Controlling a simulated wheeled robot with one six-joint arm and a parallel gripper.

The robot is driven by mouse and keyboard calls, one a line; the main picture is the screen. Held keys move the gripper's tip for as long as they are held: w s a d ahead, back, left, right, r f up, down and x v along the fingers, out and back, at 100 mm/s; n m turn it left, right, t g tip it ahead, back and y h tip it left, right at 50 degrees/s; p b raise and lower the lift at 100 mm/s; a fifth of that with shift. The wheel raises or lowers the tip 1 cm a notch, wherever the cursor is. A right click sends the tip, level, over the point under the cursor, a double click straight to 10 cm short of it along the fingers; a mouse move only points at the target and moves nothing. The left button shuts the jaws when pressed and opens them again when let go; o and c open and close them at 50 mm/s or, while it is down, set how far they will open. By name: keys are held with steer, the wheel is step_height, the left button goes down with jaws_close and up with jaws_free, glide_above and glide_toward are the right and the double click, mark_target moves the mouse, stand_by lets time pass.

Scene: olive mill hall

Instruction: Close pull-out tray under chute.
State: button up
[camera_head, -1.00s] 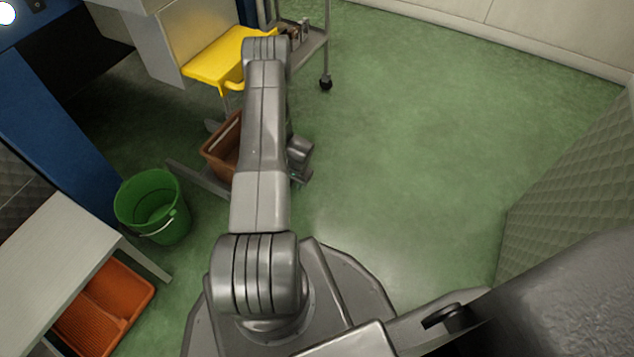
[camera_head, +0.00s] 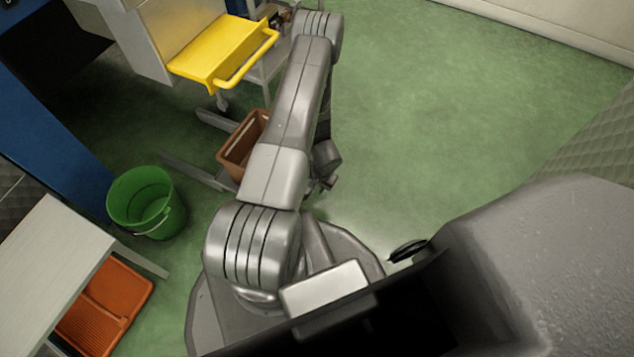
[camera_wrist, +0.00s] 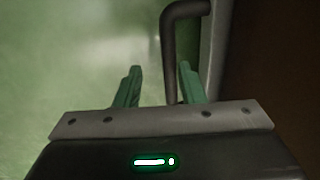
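A yellow pull-out tray (camera_head: 212,52) juts from the grey metal housing (camera_head: 152,45) at the upper left of the head view. It is pulled out, with a yellow bar handle (camera_head: 247,62) along its front edge. My gripper (camera_head: 328,184) hangs low beside my forearm, mostly hidden, apart from the tray. In the wrist view my gripper (camera_wrist: 160,85) is open, its two green-tinted fingers apart with nothing clamped. A dark bent bar (camera_wrist: 170,55) appears between and beyond the fingers; I cannot tell what it belongs to, or whether it touches them.
A brown crate (camera_head: 233,158) stands on the floor under the tray, partly behind my arm. A green bucket (camera_head: 125,205) and a pale table (camera_head: 50,270) over an orange bin (camera_head: 125,305) are at left. A grey cart (camera_head: 268,65) stands behind the tray. Green floor at right is clear.

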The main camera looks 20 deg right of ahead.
steer(key=shift+r, duration=0.1)
step_height(320, 180, up, 15)
steer(key=s+d+p, duration=0.1)
steer(key=s+p, duration=0.1)
steer(key=p, duration=0.4)
steer(key=shift+s+d+r, duration=0.15)
steer(key=shift+d+r, duration=0.05)
steer(key=shift+d, duration=0.2)
stand_by(1.0)
steer(key=shift+f+b, duration=0.1)
steer(key=shift+b, duration=0.35)
